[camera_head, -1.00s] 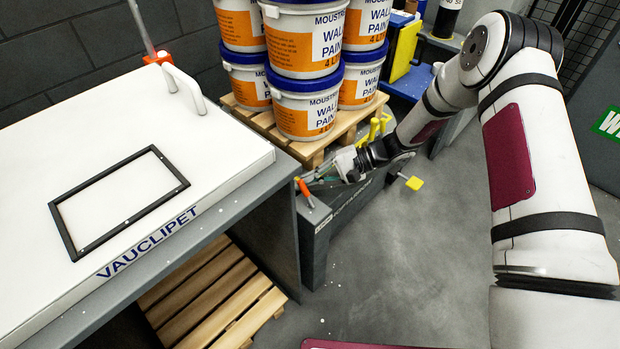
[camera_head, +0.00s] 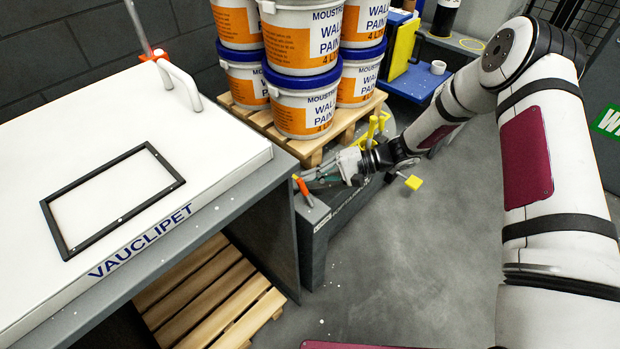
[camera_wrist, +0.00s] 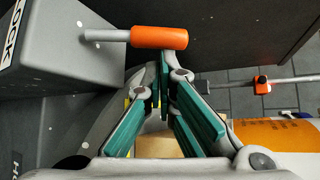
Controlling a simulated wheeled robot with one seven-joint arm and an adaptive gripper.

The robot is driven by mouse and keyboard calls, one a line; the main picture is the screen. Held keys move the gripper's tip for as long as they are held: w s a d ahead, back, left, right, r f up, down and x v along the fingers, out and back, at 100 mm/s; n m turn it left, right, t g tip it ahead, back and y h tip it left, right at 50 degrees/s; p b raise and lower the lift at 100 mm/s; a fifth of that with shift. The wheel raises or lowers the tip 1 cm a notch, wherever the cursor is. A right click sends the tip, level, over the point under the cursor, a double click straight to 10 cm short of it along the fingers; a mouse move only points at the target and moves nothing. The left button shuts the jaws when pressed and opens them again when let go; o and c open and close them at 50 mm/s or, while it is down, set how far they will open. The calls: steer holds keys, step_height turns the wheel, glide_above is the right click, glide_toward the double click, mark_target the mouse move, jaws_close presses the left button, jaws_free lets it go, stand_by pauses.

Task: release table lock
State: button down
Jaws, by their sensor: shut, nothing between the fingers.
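The lock lever has an orange handle (camera_head: 303,190). It stands by the grey lock box (camera_head: 315,213) at the right front corner of the white-topped table (camera_head: 110,140). In the wrist view the orange handle (camera_wrist: 160,38) sits on a thin metal rod from the box (camera_wrist: 70,50), which bears a partly cut-off label ending in "OCK". My gripper (camera_head: 308,177) is low beside the handle. In the wrist view my gripper's (camera_wrist: 170,62) green-padded fingers are shut at the tips with nothing between them, just below the handle. Whether they touch it, I cannot tell.
Stacked paint pails (camera_head: 300,105) stand on a wooden pallet (camera_head: 345,130) right behind my gripper. A yellow knob (camera_head: 413,182) is close to my wrist. Another pallet (camera_head: 215,295) lies beneath the table. The grey floor (camera_head: 400,270) to the right is mostly clear.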

mark_target(302, 181)
steer(key=shift+s+d, duration=0.1)
steer(key=n+y+b, duration=0.1)
steer(key=s+d+n+y+b, duration=0.1)
steer(key=d+r+n+y+b, duration=0.1)
steer(key=y, duration=0.1)
steer(key=shift+s, duration=0.3)
steer(key=shift+s+d+n+y, duration=0.65)
steer(key=shift+s+d, duration=0.55)
steer(key=shift+d, duration=0.3)
steer(key=shift+s+d+f, duration=0.1)
steer(key=w+d+f+p, duration=0.1)
steer(key=w+d+f, duration=0.1)
steer(key=w+d, duration=0.3)
steer(key=d, duration=0.2)
steer(key=shift+d+p, duration=0.4)
